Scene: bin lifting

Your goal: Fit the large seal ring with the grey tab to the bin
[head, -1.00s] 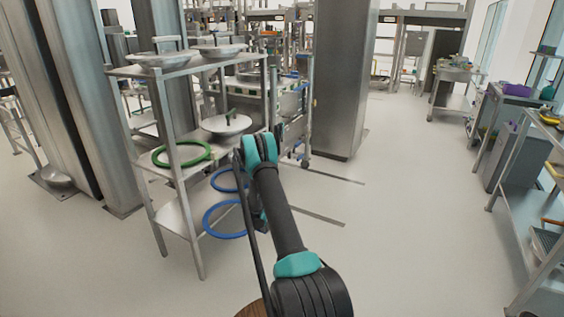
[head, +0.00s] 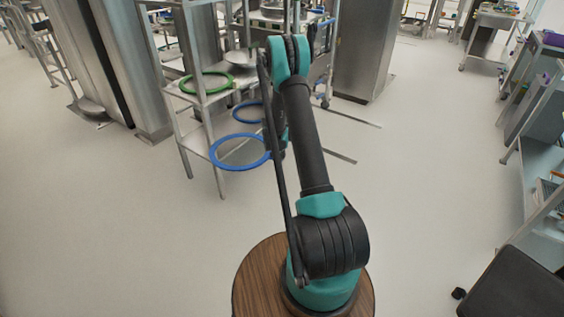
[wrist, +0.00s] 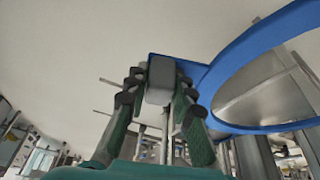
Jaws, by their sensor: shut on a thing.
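My gripper is shut on the grey tab (wrist: 160,78) of a large blue seal ring (wrist: 270,38), seen in the wrist view between my gripper's fingers (wrist: 160,92). The ring extends to the right of the fingers. In the head view the held blue ring (head: 240,168) hangs in the air left of my arm, in front of the rack; my gripper is mostly hidden behind the arm. I cannot clearly make out the bin in either view.
A metal rack (head: 216,178) stands close behind the held ring. It bears a green ring (head: 183,86) and a second, smaller-looking blue ring (head: 236,113). A steel column (head: 365,60) stands behind, right. A bench (head: 535,165) lines the right side. Floor between is clear.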

